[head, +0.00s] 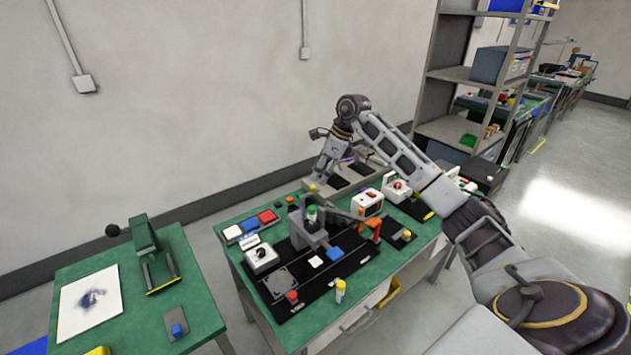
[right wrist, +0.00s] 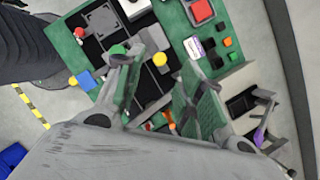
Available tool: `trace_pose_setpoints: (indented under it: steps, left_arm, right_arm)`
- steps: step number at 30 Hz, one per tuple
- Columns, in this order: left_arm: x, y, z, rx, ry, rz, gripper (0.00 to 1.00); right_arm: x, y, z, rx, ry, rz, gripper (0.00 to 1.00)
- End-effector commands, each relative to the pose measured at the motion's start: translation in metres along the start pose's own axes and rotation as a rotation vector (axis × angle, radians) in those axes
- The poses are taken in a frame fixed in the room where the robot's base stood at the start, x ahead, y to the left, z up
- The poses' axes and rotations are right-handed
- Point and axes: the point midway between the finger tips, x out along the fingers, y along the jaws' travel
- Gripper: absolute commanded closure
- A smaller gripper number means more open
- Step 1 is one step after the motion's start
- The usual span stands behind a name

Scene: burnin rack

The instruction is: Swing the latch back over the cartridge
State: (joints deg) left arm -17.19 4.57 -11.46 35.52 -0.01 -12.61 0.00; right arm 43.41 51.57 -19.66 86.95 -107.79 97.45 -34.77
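A grey upright fixture (head: 307,226) stands on the black mat of the green bench, with a green-topped part (head: 312,213) at it. A yellow knob (head: 312,188) shows just above it. I cannot tell clearly which part is the latch or the cartridge. My right gripper (head: 322,176) points down just behind the fixture in the head view. In the right wrist view its fingers (right wrist: 158,66) are spread and nothing is held. The yellow knob (right wrist: 160,58) appears between the fingertips, and the green part (right wrist: 118,50) appears beside the left fingertip. My left gripper is out of view.
A blue block (head: 334,253), a red knob (head: 292,296) and a white box with a black knob (head: 262,257) surround the fixture.

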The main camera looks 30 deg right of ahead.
Motion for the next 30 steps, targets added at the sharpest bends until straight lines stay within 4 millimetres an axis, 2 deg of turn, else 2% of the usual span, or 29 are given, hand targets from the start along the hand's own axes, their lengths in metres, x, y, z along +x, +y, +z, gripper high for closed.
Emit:
trace_pose_setpoints:
  steps: [9, 15, 24, 30]
  left_arm:
    - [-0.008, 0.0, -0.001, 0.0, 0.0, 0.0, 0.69]
    - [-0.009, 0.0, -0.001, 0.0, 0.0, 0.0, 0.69]
    - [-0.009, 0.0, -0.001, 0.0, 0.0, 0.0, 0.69]
    - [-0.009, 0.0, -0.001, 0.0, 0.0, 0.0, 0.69]
  right_arm:
    - [0.036, 0.001, 0.001, 0.001, -0.001, 0.002, 0.62]
    - [0.045, 0.0, 0.001, 0.0, -0.001, 0.001, 0.62]
    - [0.046, 0.0, 0.0, 0.0, -0.001, 0.0, 0.62]
    - [0.046, 0.0, 0.0, 0.0, 0.0, 0.0, 0.87]
